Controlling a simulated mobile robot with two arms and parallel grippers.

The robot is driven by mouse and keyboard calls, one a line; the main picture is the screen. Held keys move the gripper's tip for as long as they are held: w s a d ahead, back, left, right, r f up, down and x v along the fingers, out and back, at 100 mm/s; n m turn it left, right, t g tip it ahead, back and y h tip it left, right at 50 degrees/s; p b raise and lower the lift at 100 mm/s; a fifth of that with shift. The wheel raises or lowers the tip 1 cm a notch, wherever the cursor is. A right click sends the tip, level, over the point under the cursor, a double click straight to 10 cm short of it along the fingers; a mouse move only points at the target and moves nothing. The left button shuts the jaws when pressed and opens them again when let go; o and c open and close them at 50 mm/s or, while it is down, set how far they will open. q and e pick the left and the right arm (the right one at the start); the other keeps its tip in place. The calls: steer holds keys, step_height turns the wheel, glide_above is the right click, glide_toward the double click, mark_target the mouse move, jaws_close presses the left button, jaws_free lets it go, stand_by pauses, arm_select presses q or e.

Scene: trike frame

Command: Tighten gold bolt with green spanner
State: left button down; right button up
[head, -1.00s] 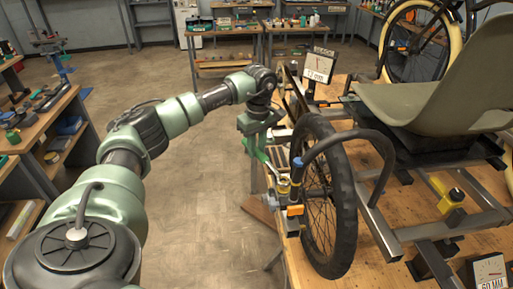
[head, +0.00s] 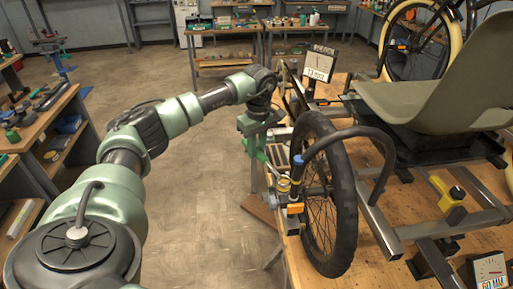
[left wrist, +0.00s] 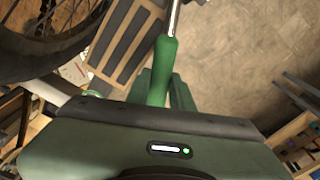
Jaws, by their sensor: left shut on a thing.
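My left gripper (head: 257,143) is shut on the green spanner, beside the front wheel (head: 330,195) of the trike frame. The spanner's green handle (left wrist: 163,70) runs up from the jaws in the left wrist view, and its silver shaft (left wrist: 174,18) leaves the top edge. In the head view the green handle (head: 262,157) slants down toward a small gold part (head: 284,186) at the wheel hub, which looks like the gold bolt. Whether the spanner's head sits on the bolt is too small to tell. My right gripper is out of view.
The trike frame with its seat (head: 435,95) rests on a wooden workbench (head: 325,266). A sign with a dial (head: 319,65) stands behind. Open floor (head: 205,215) lies left of the bench.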

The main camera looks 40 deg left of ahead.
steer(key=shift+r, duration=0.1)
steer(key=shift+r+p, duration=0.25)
steer(key=shift+p, duration=0.15)
stand_by(2.7)
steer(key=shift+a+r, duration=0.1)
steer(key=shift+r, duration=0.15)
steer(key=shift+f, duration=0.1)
stand_by(2.2)
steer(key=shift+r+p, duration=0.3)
steer(key=shift+p, duration=0.15)
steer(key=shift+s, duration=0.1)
